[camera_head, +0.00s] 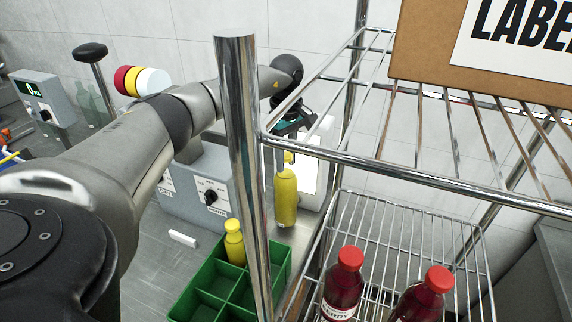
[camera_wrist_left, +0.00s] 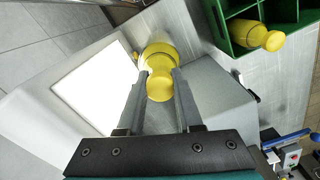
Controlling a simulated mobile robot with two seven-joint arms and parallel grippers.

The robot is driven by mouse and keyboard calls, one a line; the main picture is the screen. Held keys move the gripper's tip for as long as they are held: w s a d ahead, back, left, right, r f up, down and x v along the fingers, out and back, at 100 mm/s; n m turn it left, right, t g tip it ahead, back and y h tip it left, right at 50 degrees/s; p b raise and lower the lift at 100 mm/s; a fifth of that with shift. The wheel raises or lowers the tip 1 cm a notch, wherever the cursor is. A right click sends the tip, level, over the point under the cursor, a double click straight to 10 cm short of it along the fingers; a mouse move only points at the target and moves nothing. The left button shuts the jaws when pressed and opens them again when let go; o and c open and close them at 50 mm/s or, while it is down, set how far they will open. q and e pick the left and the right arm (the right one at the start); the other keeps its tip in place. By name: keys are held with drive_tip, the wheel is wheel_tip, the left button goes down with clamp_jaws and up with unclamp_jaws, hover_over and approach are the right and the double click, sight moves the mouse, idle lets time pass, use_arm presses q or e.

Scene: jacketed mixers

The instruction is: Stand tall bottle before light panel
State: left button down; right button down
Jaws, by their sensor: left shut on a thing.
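The tall yellow bottle (camera_head: 286,202) is upright in front of the bright white light panel (camera_head: 309,168). My left gripper (camera_head: 285,160) is shut on its neck from above. In the left wrist view the fingers (camera_wrist_left: 158,90) lie either side of the yellow bottle (camera_wrist_left: 160,55), and the lit panel (camera_wrist_left: 97,86) is to the left of it. Whether the bottle's base touches the bench is hard to tell. My right gripper is not in view.
A green divided crate (camera_head: 280,268) holds a smaller yellow bottle (camera_head: 234,243). A wire rack with a chrome post (camera_head: 240,150) stands close on the right, with red-capped bottles (camera_head: 343,285) and a cardboard box (camera_head: 420,50). A grey control box (camera_head: 208,185) is behind the crate.

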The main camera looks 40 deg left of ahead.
use_arm(q)
drive_tip(key=shift+w+f, duration=0.1)
drive_tip(key=shift+f, duration=0.95)
drive_tip(key=c, duration=0.6)
unclamp_jaws()
wheel_tip(320, 180, up, 12)
drive_tip(key=shift+r, duration=0.1)
